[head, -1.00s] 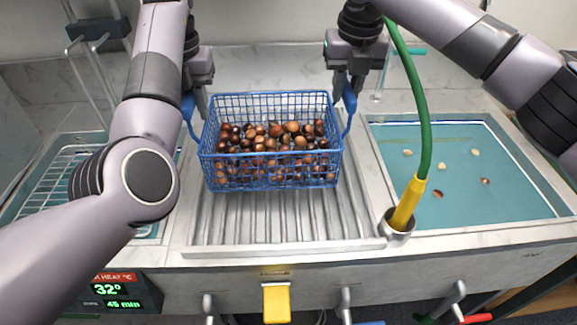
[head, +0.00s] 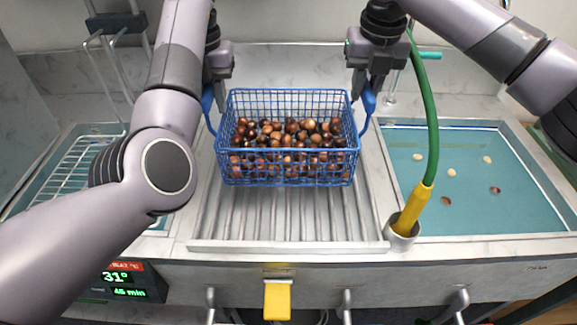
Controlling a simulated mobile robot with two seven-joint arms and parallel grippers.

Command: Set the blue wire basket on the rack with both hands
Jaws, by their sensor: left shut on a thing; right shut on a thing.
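The blue wire basket (head: 290,181) is full of brown chestnuts (head: 290,142) and looks level. It is over the ribbed metal rack (head: 285,222) in the middle of the counter; I cannot tell whether its bottom touches the ribs. My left gripper (head: 211,88) is shut on the basket's left blue handle. My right gripper (head: 366,88) is shut on the right blue handle. The rack's far part is hidden behind the basket, and its front ribs are bare.
A basin of teal water (head: 480,180) with a few floating chestnuts is at right. A green hose (head: 430,120) with a yellow nozzle (head: 411,211) stands in a metal cup beside the rack. A wire grid (head: 75,175) lies over the left basin. A yellow lever (head: 277,300) hangs in front.

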